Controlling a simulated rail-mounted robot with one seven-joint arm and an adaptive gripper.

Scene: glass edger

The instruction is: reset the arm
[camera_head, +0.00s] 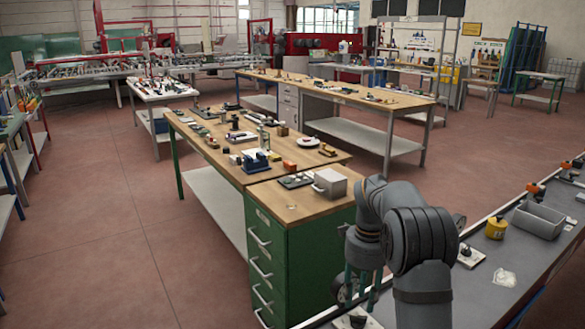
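My arm rises from the bottom right and bends over at the top. My gripper (361,288) hangs down at the front left end of the grey bench (440,300). It is small and partly dark, so I cannot tell whether its fingers are open or shut, or whether anything is between them. A white plate with a dark knob (356,319) lies just below it on the bench. A dark round part (342,290) shows right beside the gripper; I cannot tell whether they touch.
A green drawer cabinet (300,245) with a wooden top stands left of my arm and bears a grey box (330,183). On the grey bench are a grey bin (538,220), a yellow container (496,228) and a suction-cup-like part (469,256). Open red floor (90,230) lies left.

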